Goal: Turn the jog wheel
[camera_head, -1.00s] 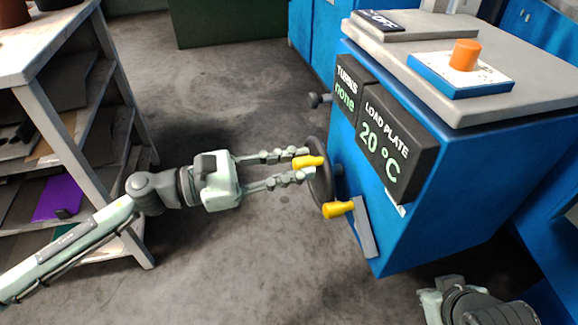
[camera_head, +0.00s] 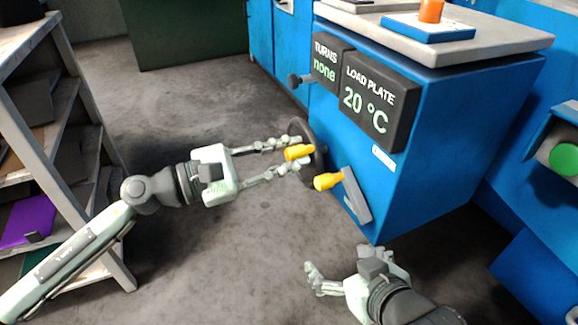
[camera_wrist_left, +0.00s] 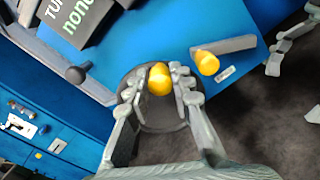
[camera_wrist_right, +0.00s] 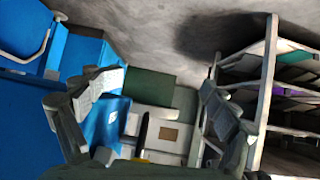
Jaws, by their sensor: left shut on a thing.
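The jog wheel (camera_head: 321,161) is a dark wheel on the side of the blue machine, with a yellow knob (camera_head: 298,152) at its rim. My left gripper (camera_head: 301,153) comes in from the left, its fingers on either side of the knob and shut on it. In the left wrist view, the knob (camera_wrist_left: 159,78) sits between the fingertips, with the dark wheel (camera_wrist_left: 160,120) behind it. The display (camera_head: 325,62) above reads TURNS none. My right gripper (camera_head: 338,262) is open and empty, low in front of the machine; its spread fingers show in the right wrist view (camera_wrist_right: 155,92).
A second yellow handle (camera_head: 327,181) on a grey lever stands close beside the wheel. A LOAD PLATE display (camera_head: 372,108) reads 20 °C. A dark knob (camera_head: 293,79) sticks out left of the displays. Shelving (camera_head: 70,150) stands left; floor between is clear.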

